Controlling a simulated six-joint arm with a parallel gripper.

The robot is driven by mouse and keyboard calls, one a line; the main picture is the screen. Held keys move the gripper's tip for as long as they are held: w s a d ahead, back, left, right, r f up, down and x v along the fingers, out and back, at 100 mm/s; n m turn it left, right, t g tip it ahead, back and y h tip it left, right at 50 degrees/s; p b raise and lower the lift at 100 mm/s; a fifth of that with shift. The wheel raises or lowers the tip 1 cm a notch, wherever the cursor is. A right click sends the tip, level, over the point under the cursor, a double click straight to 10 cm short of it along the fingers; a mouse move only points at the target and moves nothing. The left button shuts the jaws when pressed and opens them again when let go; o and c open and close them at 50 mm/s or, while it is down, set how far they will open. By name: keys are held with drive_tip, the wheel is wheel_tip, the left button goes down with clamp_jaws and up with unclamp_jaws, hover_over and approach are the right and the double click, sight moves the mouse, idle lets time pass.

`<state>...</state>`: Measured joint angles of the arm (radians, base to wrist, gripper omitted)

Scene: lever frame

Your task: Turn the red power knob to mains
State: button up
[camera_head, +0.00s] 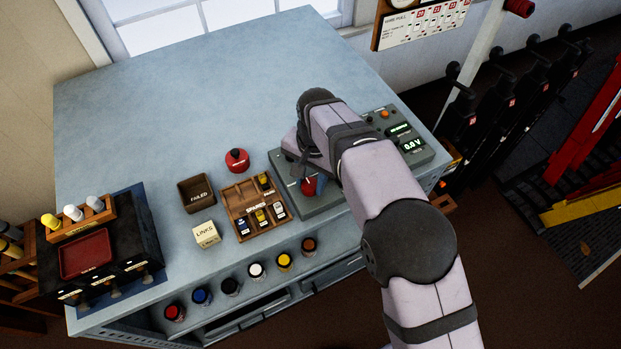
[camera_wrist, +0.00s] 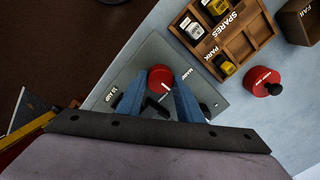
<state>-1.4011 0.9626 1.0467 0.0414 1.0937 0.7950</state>
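The red knob (camera_wrist: 161,77) sits on a grey-green panel (camera_wrist: 215,103) with a white mark on its lower right side in the wrist view. A dark, bar-like part shows between the fingers below the knob. In the head view the red knob (camera_head: 308,186) is partly covered by my gripper (camera_head: 314,184).
A meter (camera_head: 412,144) reading 0.0 V is at right. The back of the bench is clear.

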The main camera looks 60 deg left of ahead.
drive_tip(key=shift+n, duration=0.3)
drive_tip(key=n, duration=0.9)
drive_tip(key=shift+a+r, duration=0.1)
drive_tip(key=shift+a, duration=0.05)
idle(0.5)
drive_tip(key=o, duration=1.1)
drive_tip(key=shift+c, duration=0.2)
